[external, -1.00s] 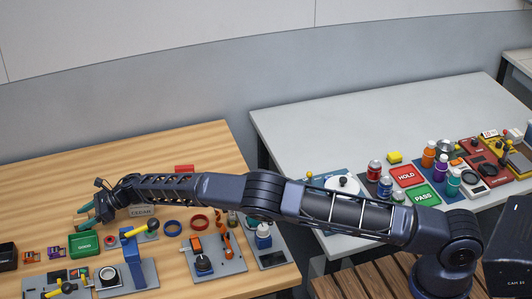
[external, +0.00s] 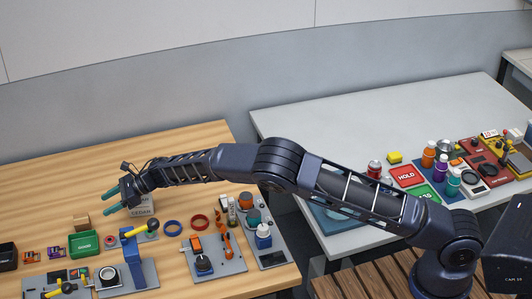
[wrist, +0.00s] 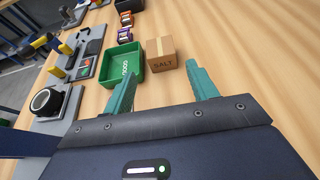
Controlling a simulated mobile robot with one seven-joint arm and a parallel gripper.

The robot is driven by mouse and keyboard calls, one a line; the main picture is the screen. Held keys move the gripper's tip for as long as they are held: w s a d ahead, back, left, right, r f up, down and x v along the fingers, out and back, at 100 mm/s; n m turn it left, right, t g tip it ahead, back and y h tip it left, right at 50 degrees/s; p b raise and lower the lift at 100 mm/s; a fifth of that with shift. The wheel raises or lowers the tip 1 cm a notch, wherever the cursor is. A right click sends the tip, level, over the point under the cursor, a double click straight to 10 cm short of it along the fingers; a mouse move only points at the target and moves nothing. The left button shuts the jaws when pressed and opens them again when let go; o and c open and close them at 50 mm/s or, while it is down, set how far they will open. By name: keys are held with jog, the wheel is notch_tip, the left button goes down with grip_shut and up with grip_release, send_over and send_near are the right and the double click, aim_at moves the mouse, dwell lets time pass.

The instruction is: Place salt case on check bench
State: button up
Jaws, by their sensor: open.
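The salt case is a small brown cardboard box marked SALT (wrist: 162,62). It stands on the wooden bench (external: 60,190) beside the green tray, and also shows in the external view (external: 82,222). My gripper (external: 106,202) is open and empty, above the wooden bench. In the wrist view its two teal fingers (wrist: 161,73) are apart, with the salt case beyond their tips and between them in the picture. A white-topped bench with red HOLD and green PASS plates (external: 340,110) stands at the right; I see no label naming it the check bench.
The green tray (wrist: 124,66) is close to the salt case. Fixtures and tools crowd the wooden bench's front. The white-topped bench is clear toward the back; bottles and devices fill its front right.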

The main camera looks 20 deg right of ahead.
jog(key=shift+v, duration=0.8)
